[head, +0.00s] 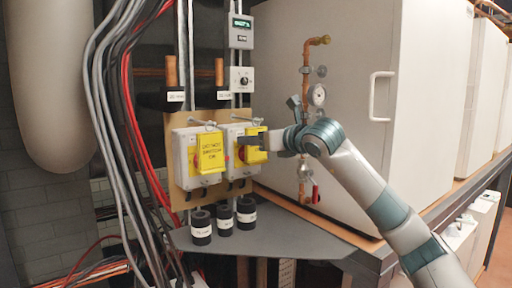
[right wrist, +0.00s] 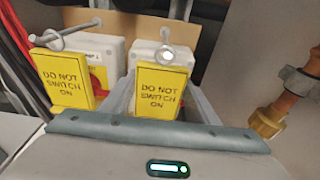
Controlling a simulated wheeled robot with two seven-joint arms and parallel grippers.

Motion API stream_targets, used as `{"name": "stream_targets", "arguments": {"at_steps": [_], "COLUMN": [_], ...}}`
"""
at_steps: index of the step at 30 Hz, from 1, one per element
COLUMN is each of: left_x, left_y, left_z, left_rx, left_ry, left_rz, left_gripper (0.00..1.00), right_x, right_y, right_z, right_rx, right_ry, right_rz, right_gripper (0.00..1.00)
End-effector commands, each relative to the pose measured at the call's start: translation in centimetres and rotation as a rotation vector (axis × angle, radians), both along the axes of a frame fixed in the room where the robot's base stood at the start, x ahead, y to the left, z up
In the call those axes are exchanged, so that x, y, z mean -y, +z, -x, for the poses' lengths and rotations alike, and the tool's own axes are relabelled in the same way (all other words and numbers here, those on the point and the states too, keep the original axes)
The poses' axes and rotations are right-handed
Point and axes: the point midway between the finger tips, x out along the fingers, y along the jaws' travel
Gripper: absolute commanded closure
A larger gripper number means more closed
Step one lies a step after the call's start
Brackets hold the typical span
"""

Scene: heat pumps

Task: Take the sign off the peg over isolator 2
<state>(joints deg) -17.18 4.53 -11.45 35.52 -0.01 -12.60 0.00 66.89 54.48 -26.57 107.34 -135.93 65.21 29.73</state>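Two isolator boxes stand side by side on a tan board: the left isolator (head: 184,160) and the right isolator (head: 234,178). I cannot read a number on either. A yellow "DO NOT SWITCH ON" sign (right wrist: 161,91) hangs from the peg (right wrist: 165,55) over the right one. Another yellow sign (head: 210,153) hangs from the left peg (head: 203,122); it also shows in the right wrist view (right wrist: 62,78). My right gripper (head: 246,144) is at the right sign, fingers on either side of it and apparently open. Contact is unclear. My left gripper is out of view.
A grey shelf (head: 285,228) below carries several black cylinders (head: 201,228) with white labels. Cables (head: 112,110) run down the left. A copper pipe (head: 306,85) with a gauge (head: 318,95) and red-handled valve stands right of the boxes, before a large white cabinet (head: 350,60).

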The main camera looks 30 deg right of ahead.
Motion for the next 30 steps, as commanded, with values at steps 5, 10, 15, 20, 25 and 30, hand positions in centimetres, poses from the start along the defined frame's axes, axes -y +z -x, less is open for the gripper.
{"name": "stream_targets", "arguments": {"at_steps": [5,10,15,20,25,30], "left_x": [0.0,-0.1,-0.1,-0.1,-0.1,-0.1], "left_y": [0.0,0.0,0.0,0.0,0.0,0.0], "left_z": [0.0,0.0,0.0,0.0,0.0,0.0], "left_rx": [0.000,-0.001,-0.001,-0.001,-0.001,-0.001], "left_ry": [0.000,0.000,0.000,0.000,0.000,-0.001], "left_rz": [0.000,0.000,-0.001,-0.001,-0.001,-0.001], "left_gripper": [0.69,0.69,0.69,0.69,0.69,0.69], "right_x": [0.0,0.0,0.0,0.0,0.0,0.1], "right_y": [0.0,0.0,0.2,0.7,1.0,1.2], "right_z": [0.0,0.0,0.0,0.0,0.0,0.1], "right_rx": [0.000,0.001,0.001,0.001,0.004,0.006], "right_ry": [0.000,0.000,0.000,0.000,0.000,-0.001], "right_rz": [0.000,0.000,-0.001,-0.001,-0.001,0.000], "right_gripper": [0.58,0.58,0.58,0.58,0.58,0.58]}}
